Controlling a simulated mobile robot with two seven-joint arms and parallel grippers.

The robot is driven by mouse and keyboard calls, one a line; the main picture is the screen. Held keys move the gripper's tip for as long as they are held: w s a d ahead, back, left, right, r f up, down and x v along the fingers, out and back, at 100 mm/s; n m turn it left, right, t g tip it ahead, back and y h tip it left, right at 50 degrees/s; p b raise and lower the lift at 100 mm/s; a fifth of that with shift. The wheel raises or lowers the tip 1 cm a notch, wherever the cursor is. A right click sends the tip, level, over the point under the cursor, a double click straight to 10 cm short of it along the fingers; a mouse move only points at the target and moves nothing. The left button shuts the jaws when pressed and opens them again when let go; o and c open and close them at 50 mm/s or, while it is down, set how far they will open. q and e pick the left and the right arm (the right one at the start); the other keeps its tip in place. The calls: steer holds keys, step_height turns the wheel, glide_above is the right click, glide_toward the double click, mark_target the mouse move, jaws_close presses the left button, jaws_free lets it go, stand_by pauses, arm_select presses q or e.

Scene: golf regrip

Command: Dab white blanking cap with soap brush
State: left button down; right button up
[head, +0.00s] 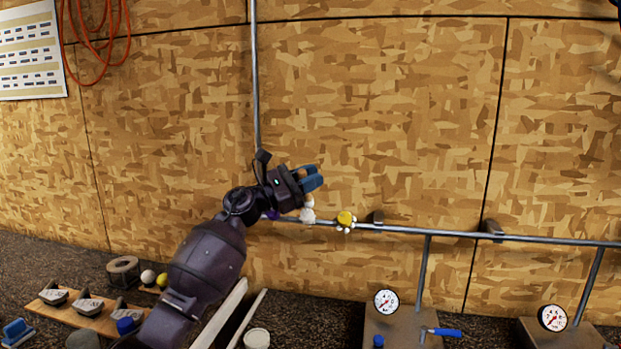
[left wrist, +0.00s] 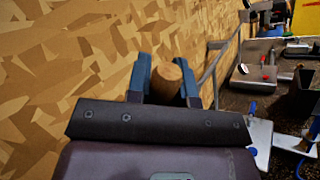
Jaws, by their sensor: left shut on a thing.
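My left gripper (head: 311,178) is in front of the wood-panelled wall, just above the left part of a grey horizontal pipe. Its blue fingers also show in the left wrist view (left wrist: 166,75), shut on a round wooden handle (left wrist: 171,82), which looks like the soap brush's. A whitish piece (head: 307,213) shows right under the fingers at the pipe; I cannot tell whether it is the brush's tip, the white blanking cap or both, nor whether they touch. A yellow cap (head: 345,218) with white around its base is to the right on the pipe. A purple cap (head: 272,214) is to the left.
The pipe (head: 460,234) runs right on upright posts. Below are gauges (head: 386,301) on grey blocks and a blue-handled valve (head: 443,332). At lower left are a wooden rack (head: 100,321), balls (head: 148,277) and a white-topped pot (head: 257,338). An orange hose (head: 95,42) hangs at upper left.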

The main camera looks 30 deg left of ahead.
arm_select(q)
step_height(320, 180, up, 7)
steer(key=p, duration=0.2)
stand_by(1.1)
